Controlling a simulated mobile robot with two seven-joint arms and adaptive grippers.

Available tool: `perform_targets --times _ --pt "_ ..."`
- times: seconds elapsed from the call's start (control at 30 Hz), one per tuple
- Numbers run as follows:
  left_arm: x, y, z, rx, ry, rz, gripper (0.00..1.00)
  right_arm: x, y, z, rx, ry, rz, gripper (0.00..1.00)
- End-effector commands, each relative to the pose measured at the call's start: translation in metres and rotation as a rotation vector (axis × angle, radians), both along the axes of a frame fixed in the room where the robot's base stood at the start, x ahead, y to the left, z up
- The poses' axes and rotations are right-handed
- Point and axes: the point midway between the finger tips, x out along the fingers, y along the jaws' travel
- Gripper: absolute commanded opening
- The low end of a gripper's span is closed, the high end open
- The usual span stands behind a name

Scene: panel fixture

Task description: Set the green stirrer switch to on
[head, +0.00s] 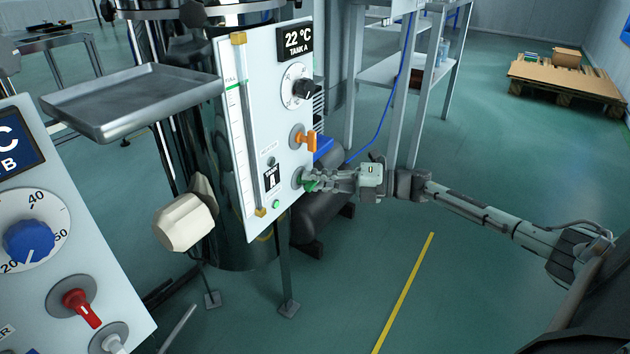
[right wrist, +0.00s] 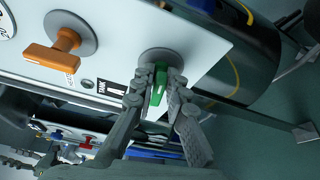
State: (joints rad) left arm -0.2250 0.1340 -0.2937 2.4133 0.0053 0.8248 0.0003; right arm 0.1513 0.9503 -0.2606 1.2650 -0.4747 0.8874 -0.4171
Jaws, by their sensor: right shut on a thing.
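The green stirrer switch (right wrist: 160,84) sits on a round grey base low on the white tank A panel (head: 262,115). In the right wrist view my right gripper (right wrist: 159,86) has its fingers on both sides of the switch's green handle and is shut on it. In the head view my right gripper (head: 316,181) reaches in from the right to the panel's lower right edge, and only a little green of the switch (head: 309,185) shows by the fingertips. The fingers hide part of the handle.
An orange switch (head: 311,141) and a black knob (head: 303,88) sit above the green switch. A green lamp (head: 276,204) is below it. A metal tray (head: 130,98) and a cream knob (head: 183,223) stick out left. The floor at right is mostly clear.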

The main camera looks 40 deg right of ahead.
Motion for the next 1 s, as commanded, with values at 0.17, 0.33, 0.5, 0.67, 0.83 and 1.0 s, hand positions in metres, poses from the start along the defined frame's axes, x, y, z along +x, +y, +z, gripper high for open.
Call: perform_targets --times 0.17,0.33,0.5,0.67,0.83,1.0 --pt "0.0013 -0.0003 0.0005 0.005 -0.003 0.001 0.40 0.0003 0.0001 -0.0016 0.095 0.039 0.000 0.00" --pt "0.0009 -0.0004 0.0020 0.006 -0.012 0.001 0.40 0.0003 0.0002 -0.0022 0.152 0.063 0.000 0.00" --pt "0.0009 -0.0004 0.0018 0.006 -0.011 0.001 0.40 0.0001 0.0003 -0.0023 0.180 0.075 0.001 0.00" --pt "0.0009 -0.0005 0.0017 0.007 -0.011 0.001 0.40 0.0000 0.0002 -0.0023 0.188 0.078 0.001 0.00" --pt "0.0008 -0.0006 0.0015 0.007 -0.011 0.001 0.40 0.0000 0.0003 -0.0023 0.188 0.078 0.001 0.00" --pt "0.0007 -0.0006 0.0012 0.008 -0.010 0.001 0.40 0.0000 0.0003 -0.0024 0.187 0.078 0.001 0.20"
